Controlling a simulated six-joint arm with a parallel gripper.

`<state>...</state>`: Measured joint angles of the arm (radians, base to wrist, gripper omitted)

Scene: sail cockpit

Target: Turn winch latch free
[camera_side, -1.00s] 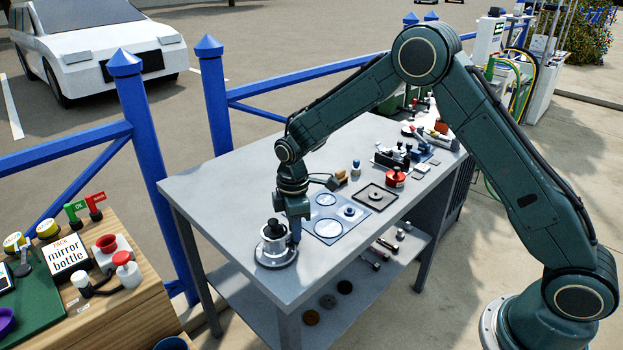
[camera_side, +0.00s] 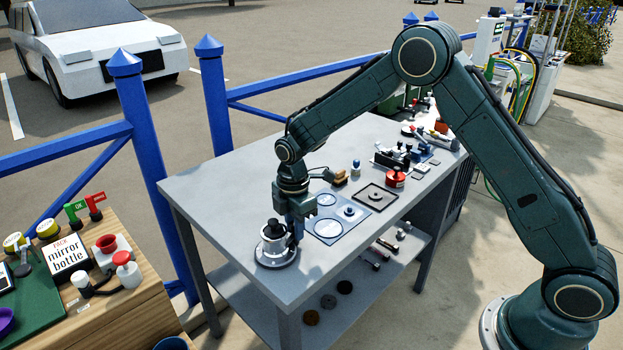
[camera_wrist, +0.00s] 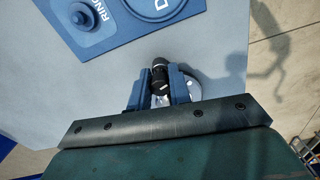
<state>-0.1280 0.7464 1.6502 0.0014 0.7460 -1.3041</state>
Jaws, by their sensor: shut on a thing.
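The winch (camera_side: 274,247) is a silver drum on a wide round base with a black top, at the near left corner of the grey table. My gripper (camera_side: 296,237) points down at the winch's right side, low over its base. In the wrist view my gripper (camera_wrist: 160,88) has its blue fingers closed on a small dark cylindrical piece, which I take to be the winch latch (camera_wrist: 159,72). Part of a silver round surface (camera_wrist: 194,90) shows behind the fingers. The latch's lower part and its exact angle are hidden.
A blue-grey board (camera_side: 350,231) with round outlines lies right of the winch, with a dark square tray (camera_side: 376,197) beyond it. A red can (camera_side: 395,178) and several small tools stand further back. The table's left part is clear.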

